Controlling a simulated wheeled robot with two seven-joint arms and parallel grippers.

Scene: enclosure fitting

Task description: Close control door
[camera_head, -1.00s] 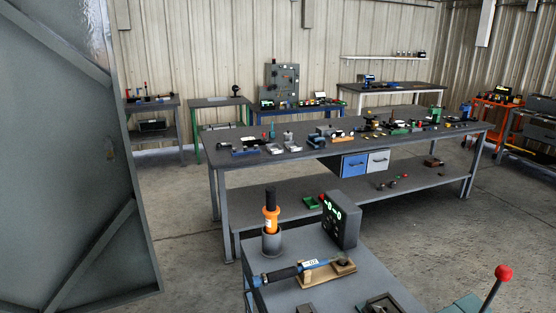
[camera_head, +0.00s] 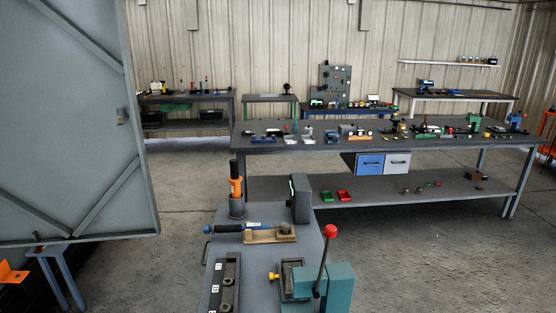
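A large grey metal door (camera_head: 65,170) with diagonal braces fills the left side of the head view. It stands swung open, with its inner face towards me. A small latch-like fitting (camera_head: 122,116) sits near its right edge. The door's top and left edge run out of the picture. Neither of my grippers shows in this view.
A grey bench (camera_head: 262,262) close in front carries a soldering-style tool, a torque wrench and a teal press (camera_head: 325,285) with a red-knobbed lever. A long workbench (camera_head: 270,146) with many small parts stands behind. Open concrete floor (camera_head: 185,195) lies right of the door.

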